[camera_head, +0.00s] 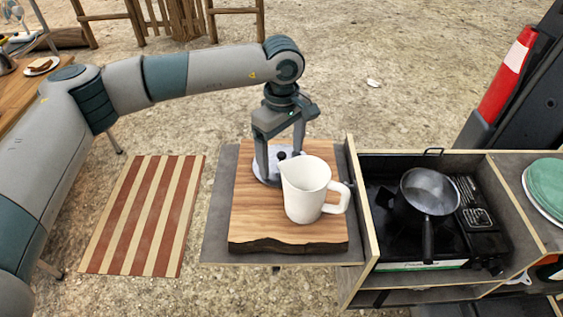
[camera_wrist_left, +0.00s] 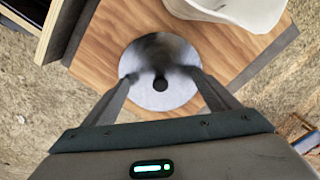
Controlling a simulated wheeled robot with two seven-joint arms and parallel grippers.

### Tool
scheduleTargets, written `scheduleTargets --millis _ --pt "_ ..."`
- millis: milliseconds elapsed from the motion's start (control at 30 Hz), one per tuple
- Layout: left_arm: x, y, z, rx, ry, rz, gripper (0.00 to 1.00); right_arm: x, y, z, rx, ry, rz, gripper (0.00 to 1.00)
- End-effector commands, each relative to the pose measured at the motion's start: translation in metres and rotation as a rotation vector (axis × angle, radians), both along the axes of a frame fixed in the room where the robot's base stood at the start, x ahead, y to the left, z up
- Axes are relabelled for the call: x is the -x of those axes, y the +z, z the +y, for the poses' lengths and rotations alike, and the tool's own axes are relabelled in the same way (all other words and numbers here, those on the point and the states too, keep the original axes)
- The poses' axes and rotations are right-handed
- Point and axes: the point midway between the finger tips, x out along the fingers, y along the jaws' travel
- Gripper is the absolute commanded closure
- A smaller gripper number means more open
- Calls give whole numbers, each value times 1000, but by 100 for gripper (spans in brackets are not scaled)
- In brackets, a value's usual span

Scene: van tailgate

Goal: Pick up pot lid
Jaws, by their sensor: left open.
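The pot lid (camera_wrist_left: 150,96) is a round grey metal disc with a small black knob, lying on the wooden board (camera_wrist_left: 105,45). In the head view the lid (camera_head: 262,178) is partly hidden by my left gripper and a white pitcher. My left gripper (camera_head: 281,177) points down over the lid, its fingers open on either side of the knob. In the left wrist view the left gripper (camera_wrist_left: 162,78) spans the lid, with the knob between the fingers. Whether the fingers touch the lid is unclear. My right gripper is in neither view.
The white pitcher (camera_head: 305,190) stands on the board close to the lid's right side. A black camp stove (camera_head: 390,250) with a pot (camera_head: 430,188) sits in a wooden compartment to the right. A striped mat (camera_head: 145,215) lies at left.

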Motion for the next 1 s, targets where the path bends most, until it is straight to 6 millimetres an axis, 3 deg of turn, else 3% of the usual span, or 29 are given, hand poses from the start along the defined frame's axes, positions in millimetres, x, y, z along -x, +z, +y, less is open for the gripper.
scheduleTargets --millis 167,500,1000 --pt "0 0 0 0 0 0 18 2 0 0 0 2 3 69" --pt "0 -1 0 -1 0 1 100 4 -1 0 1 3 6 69" --pt "1 1 1 -5 0 5 100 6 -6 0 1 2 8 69"
